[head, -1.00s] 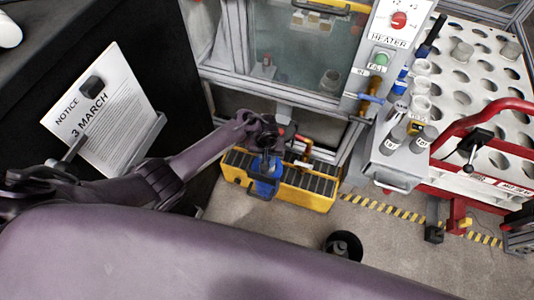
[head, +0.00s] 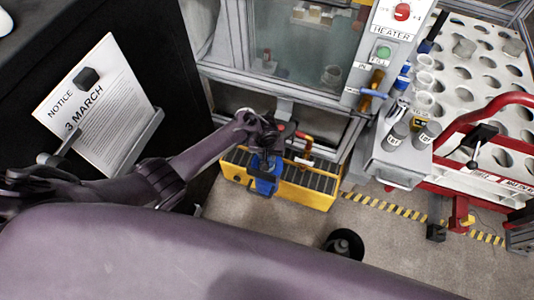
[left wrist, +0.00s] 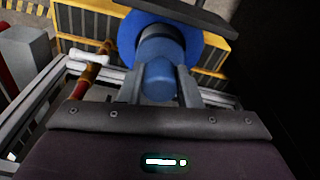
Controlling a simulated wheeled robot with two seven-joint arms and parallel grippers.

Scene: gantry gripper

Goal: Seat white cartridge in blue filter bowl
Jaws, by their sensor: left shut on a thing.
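My left gripper (head: 265,158) is low in front of the glass cabinet, above the yellow crate. In the left wrist view my left gripper (left wrist: 159,88) is shut on a blue rounded part of the blue filter bowl (left wrist: 160,62). A wider blue disc and a dark flat piece lie beyond that part. In the head view the blue filter bowl (head: 265,182) shows just below the gripper, in front of the crate's near side. Whether it touches the crate is unclear. I cannot make out the white cartridge. My right gripper is not in view.
The yellow crate (head: 307,195) with dark slats stands on the floor below the cabinet. A red-and-brass pipe (head: 305,140) is close to the gripper's right. A dark round bin (head: 344,244) stands nearer. A white rack (head: 480,70) and red rail are at right.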

